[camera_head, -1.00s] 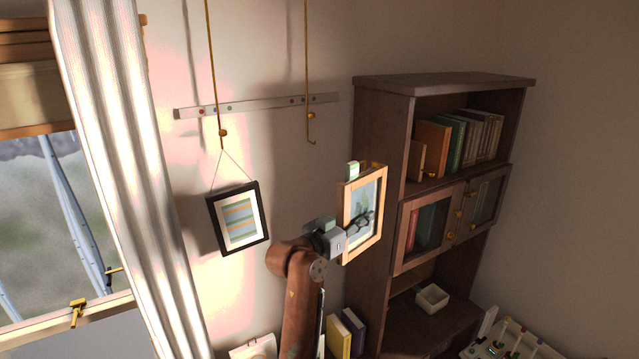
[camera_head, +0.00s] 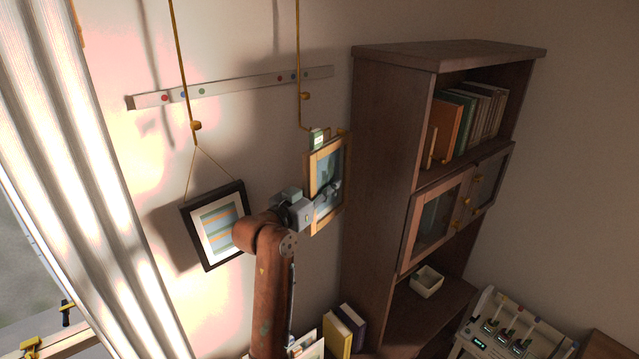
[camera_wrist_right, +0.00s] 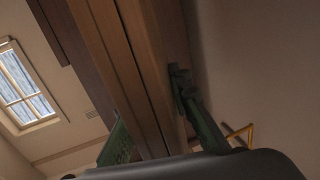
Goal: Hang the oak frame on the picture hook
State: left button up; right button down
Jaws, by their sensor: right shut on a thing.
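The oak frame (camera_head: 328,163), light wood around a blue-grey picture, is held upright in front of the wall, left of the bookcase. My right gripper (camera_head: 326,191) is shut on it; its fingers are partly hidden in the head view. The wrist view shows the frame's wooden edge (camera_wrist_right: 140,65) up close. The picture hook (camera_head: 303,127) is at the bottom of the right brass rod, just above the frame's top left corner. I cannot tell whether they touch. A small green-and-white block (camera_head: 317,139) shows at the frame's top. My left gripper is out of view.
A black-framed picture (camera_head: 184,212) hangs tilted from the left brass rod (camera_head: 186,80), close to my right arm. A rail with coloured dots (camera_head: 225,90) is behind the rods. A dark bookcase (camera_head: 385,150) stands at right, and a curtain (camera_head: 60,150) at left.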

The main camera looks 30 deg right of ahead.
jog(key=shift+s+r, duration=0.2)
jog(key=shift+r, duration=0.3)
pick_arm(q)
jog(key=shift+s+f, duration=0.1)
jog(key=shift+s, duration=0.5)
pick_arm(e)
jog(key=w+f, duration=0.2)
jog(key=w, duration=0.7)
jog(key=shift+a+f, duration=0.3)
jog(key=shift+f, duration=0.1)
